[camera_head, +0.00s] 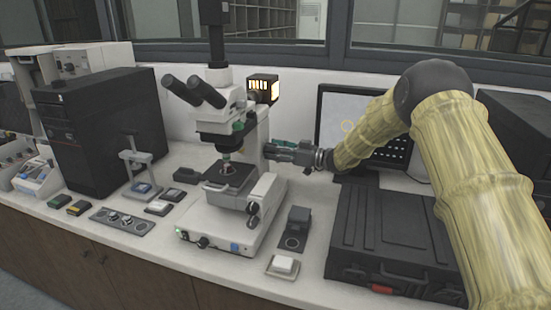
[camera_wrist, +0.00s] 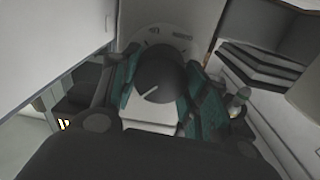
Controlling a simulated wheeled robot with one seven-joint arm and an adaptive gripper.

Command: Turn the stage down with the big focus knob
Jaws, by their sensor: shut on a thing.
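The microscope (camera_head: 222,180) stands on the bench with its black stage (camera_head: 228,175) under the objectives. Dark focus knobs (camera_head: 253,207) show low on its right side. My gripper (camera_head: 270,148) comes in from the right, higher up beside the microscope's column. In the wrist view, the teal fingers of my gripper (camera_wrist: 160,88) are shut on the two sides of a round dark knob (camera_wrist: 158,72) with a white line on its face. Markings show on the pale plate behind it. In the head view that gripped knob is hidden, so I cannot tell whether it is the big focus knob.
A black case (camera_head: 385,240) and a monitor (camera_head: 345,115) stand to the right, under and behind my arm. A small dark device (camera_head: 296,222) and a white block (camera_head: 284,265) lie right of the microscope base. A black computer tower (camera_head: 105,125) stands at left.

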